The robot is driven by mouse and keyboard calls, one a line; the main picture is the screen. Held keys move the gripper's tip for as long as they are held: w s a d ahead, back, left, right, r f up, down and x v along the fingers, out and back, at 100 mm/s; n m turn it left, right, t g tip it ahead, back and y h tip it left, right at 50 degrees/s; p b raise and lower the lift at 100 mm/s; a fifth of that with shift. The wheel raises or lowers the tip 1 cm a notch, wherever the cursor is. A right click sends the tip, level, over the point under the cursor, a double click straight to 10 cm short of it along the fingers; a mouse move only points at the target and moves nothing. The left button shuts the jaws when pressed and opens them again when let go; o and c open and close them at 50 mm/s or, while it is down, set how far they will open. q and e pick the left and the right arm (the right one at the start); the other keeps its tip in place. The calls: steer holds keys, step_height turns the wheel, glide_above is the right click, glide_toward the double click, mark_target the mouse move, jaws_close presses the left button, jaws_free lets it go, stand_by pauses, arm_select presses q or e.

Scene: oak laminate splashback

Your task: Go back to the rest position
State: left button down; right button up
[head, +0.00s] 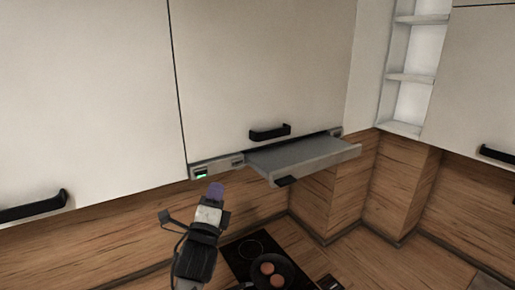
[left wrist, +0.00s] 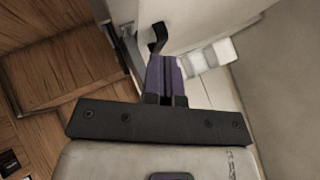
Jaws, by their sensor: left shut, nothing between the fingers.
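My left gripper (head: 216,190) is in the lower middle of the head view, with its purple fingers pointing up toward the range hood. Its fingers are shut with nothing between them, and they also show in the left wrist view (left wrist: 165,78). The gripper is in front of the wall, just below the green-lit panel (head: 202,174) of the hood in the picture; I cannot tell the exact gap. The grey hood visor (head: 305,154) is slid out, to the right of the gripper. My right gripper is not in view.
White upper cabinets with black handles (head: 270,132) hang above. A black hob (head: 247,253) is below, with a dark pan (head: 286,267) holding round brown pieces. White corner shelves (head: 413,77) are at the right. The wooden counter right of the hob looks clear.

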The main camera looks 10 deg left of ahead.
arm_select(q)
steer(key=s+a+f+n+g+p, duration=0.1)
steer(key=s+f+n+g, duration=0.5)
steer(key=s+f, duration=0.6)
steer(key=s+a+f+n+g+p, duration=0.1)
steer(key=s+f+n+g+p, duration=0.1)
steer(key=s+f+n+g, duration=0.5)
steer(key=s+a+f+n+g+p, duration=0.1)
steer(key=s+f+n+g, duration=0.5)
steer(key=s+f, duration=1.1)
steer(key=s, duration=1.1)
steer(key=shift+f+p, duration=0.3)
steer(key=shift+f, duration=0.05)
steer(key=shift+a, duration=0.1)
